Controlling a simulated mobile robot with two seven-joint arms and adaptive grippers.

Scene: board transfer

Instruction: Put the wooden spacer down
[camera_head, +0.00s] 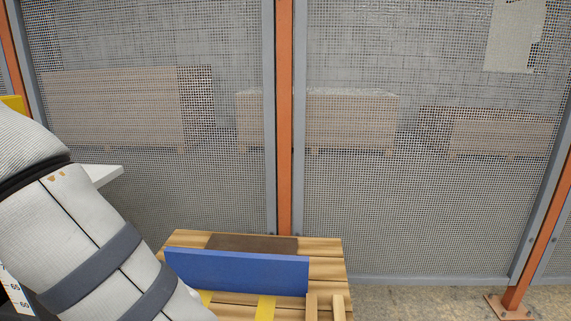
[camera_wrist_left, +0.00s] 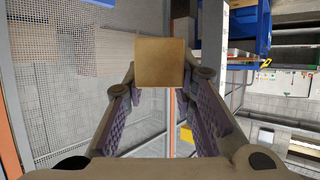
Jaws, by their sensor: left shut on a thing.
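In the left wrist view the wooden spacer (camera_wrist_left: 160,62) shows as a plain, light-brown square end. My left gripper (camera_wrist_left: 160,84) is shut on it, with the spacer between the fingertips. The wrist view does not show whether anything touches the spacer from below. In the head view my left arm comes in from the left, and its gripper and the spacer are out of frame. My right gripper is in neither view.
A slatted wooden pallet (camera_head: 328,268) stands low in the head view. It carries an upright blue board (camera_head: 236,273), a dark brown piece (camera_head: 252,243), yellow strips (camera_head: 266,306) and two light wooden sticks (camera_head: 312,306). A mesh fence (camera_head: 200,190) with an orange post (camera_head: 284,120) stands behind.

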